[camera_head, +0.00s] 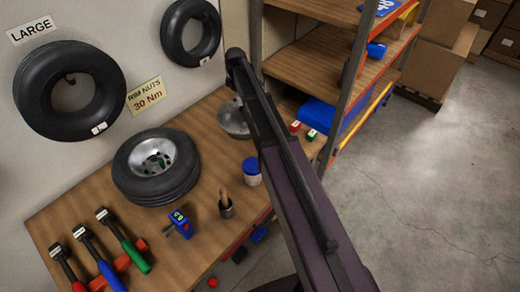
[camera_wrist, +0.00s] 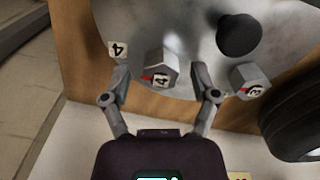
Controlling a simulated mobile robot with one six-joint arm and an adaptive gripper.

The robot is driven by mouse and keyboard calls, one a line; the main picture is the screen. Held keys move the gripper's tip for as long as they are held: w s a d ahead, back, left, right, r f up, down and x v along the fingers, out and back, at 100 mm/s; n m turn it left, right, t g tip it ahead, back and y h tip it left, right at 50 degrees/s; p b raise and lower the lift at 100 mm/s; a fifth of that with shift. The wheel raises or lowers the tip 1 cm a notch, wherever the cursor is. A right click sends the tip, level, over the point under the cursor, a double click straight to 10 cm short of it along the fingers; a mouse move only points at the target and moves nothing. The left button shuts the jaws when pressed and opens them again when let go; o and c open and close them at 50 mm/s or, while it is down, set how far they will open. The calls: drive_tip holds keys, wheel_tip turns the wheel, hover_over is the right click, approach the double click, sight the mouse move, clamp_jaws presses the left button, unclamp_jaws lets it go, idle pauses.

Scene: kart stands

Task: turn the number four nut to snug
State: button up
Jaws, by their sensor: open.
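In the wrist view, a grey hex nut (camera_wrist: 160,68) with a "4" label and a red mark stands on a silver rim disc (camera_wrist: 190,22). A small "4" tag (camera_wrist: 118,49) lies beside it. My gripper (camera_wrist: 162,76) is open, one finger on each side of this nut, with visible gaps; I cannot tell the height of the fingertips. A second nut (camera_wrist: 250,80), labelled "3" with a red mark, is just right of the right finger. A dark round post (camera_wrist: 238,36) rises from the disc. In the head view the disc (camera_head: 229,119) is partly hidden by my arm, and my gripper is not clearly visible.
A tyre (camera_head: 135,185) on a silver rim lies on the wooden bench (camera_head: 95,215), left of the disc. Several coloured-handle wrenches (camera_head: 122,240), a blue device (camera_head: 181,221), a brush cup (camera_head: 227,208) and a blue-lidded jar (camera_head: 251,170) stand nearby. Shelving (camera_head: 320,60) is at the right.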

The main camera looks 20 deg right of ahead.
sight(238, 99)
drive_tip(key=n, duration=0.2)
drive_tip(key=shift+n, duration=0.3)
wheel_tip(238, 99, up, 14)
drive_tip(key=p, duration=1.4)
drive_tip(key=s+f+m+b, duration=0.4)
drive_tip(key=s, duration=0.6)
drive_tip(key=s+f+m+b, duration=0.4)
drive_tip(key=s+m, duration=0.1)
drive_tip(key=s, duration=0.5)
drive_tip(key=s+f+m+b, duration=0.3)
drive_tip(key=s+m, duration=0.2)
drive_tip(key=s, duration=0.5)
drive_tip(key=shift+d+f+b, duration=0.15)
drive_tip(key=shift+f+b, duration=0.25)
